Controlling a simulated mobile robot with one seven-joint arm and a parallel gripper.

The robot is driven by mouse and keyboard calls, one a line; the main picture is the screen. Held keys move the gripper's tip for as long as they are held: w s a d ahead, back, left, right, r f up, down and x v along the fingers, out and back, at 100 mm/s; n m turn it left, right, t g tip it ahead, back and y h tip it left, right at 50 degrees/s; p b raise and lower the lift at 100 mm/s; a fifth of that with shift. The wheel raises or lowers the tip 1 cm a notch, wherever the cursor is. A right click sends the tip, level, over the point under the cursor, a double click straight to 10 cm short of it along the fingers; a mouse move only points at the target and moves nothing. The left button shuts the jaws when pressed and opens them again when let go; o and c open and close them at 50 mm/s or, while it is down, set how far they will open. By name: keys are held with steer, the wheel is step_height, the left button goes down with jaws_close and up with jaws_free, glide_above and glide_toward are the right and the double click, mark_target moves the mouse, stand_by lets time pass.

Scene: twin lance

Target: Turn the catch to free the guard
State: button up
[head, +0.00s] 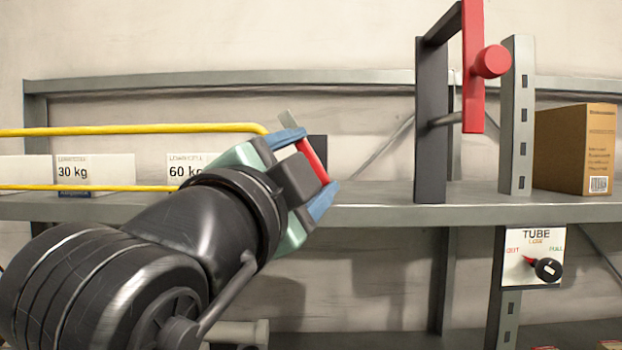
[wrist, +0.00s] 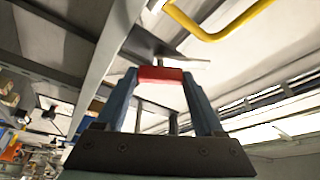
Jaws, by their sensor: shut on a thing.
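My gripper (head: 307,168) is at the shelf's front in the head view, its two blue fingers shut on a short red bar (head: 313,160). The wrist view shows the red bar (wrist: 160,74) held between the fingertips. The bar appears to be the handle of the catch; a dark plate and a pale strip show behind it, partly hidden. A yellow tube guard (head: 130,129) runs in from the left as two rails. Its right end is partly hidden behind my gripper. In the wrist view the yellow tube (wrist: 215,35) bends near the catch, apart from my fingers.
A grey shelf (head: 400,214) runs across. White load labels (head: 95,172) stand behind the rails. Right of my gripper are a dark frame with a red plate and knob (head: 491,61), a cardboard box (head: 560,150) and a dial panel (head: 533,257). The shelf between gripper and frame looks clear.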

steer(key=m+g, duration=0.1)
steer(key=m, duration=0.2)
steer(key=m+g, duration=0.1)
steer(key=m, duration=0.2)
steer(key=shift+a+r+g, duration=0.15)
steer(key=shift+r+g, duration=0.05)
steer(key=shift+g, duration=0.1)
steer(key=shift+m, duration=0.3)
steer(key=o, duration=1.4)
steer(key=shift+w, duration=0.15)
steer(key=shift+f, duration=0.1)
